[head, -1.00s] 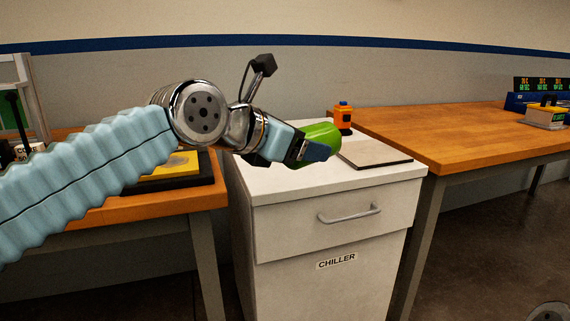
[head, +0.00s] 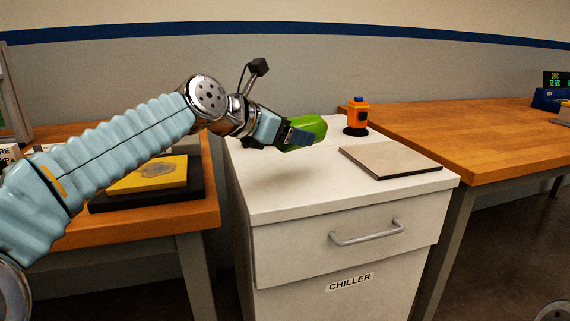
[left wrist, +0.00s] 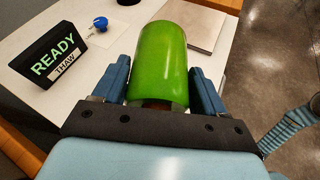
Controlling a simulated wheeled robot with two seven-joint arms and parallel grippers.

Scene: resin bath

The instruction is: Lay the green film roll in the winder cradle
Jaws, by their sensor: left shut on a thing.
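The green film roll (head: 310,130) is held by my left gripper (head: 300,139) above the white chiller top (head: 290,190). In the left wrist view the green roll (left wrist: 160,62) sits between the two blue fingers of the left gripper (left wrist: 164,85), which are shut on it. The roll is clear of the chiller top, with a shadow under it. No winder cradle can be made out in these views. My right gripper is not in view.
A grey-beige flat plate (head: 390,160) lies on the chiller top. An orange device with a blue top (head: 357,115) stands behind it. A "READY THAW" sign (left wrist: 52,58) stands on the chiller. A yellow block (head: 148,176) lies on the left bench. The right wooden bench (head: 470,135) is largely clear.

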